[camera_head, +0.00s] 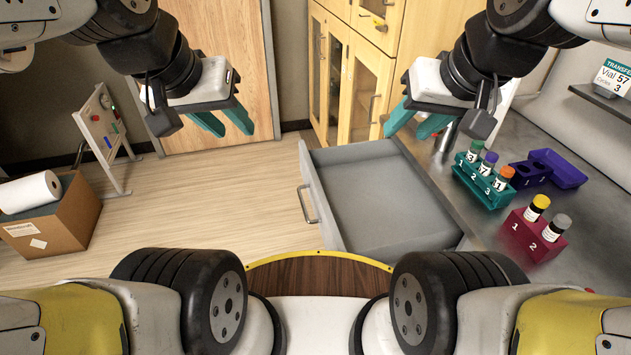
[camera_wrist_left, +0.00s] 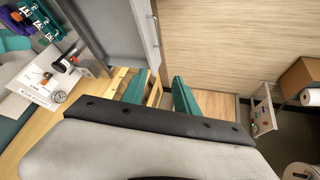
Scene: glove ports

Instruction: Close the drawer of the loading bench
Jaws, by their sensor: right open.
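The grey drawer (camera_head: 375,195) of the loading bench (camera_head: 500,145) is pulled out to the left in the head view, and its inside looks empty. Its front panel faces left and carries a bar handle (camera_head: 308,205). The drawer also shows at the top of the left wrist view (camera_wrist_left: 118,30). My left gripper (camera_head: 223,124) is open and empty, above the floor and apart from the drawer, up and left of its front. My right gripper (camera_head: 412,124) is open and empty, above the drawer's far side by the bench edge.
On the bench stand a teal rack (camera_head: 482,185) with several vials, a magenta rack (camera_head: 530,235) with two vials and a purple tray (camera_head: 556,168). A cardboard box (camera_head: 55,225) with a white roll and a small board stand (camera_head: 103,125) are at the left. The floor left of the drawer is clear.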

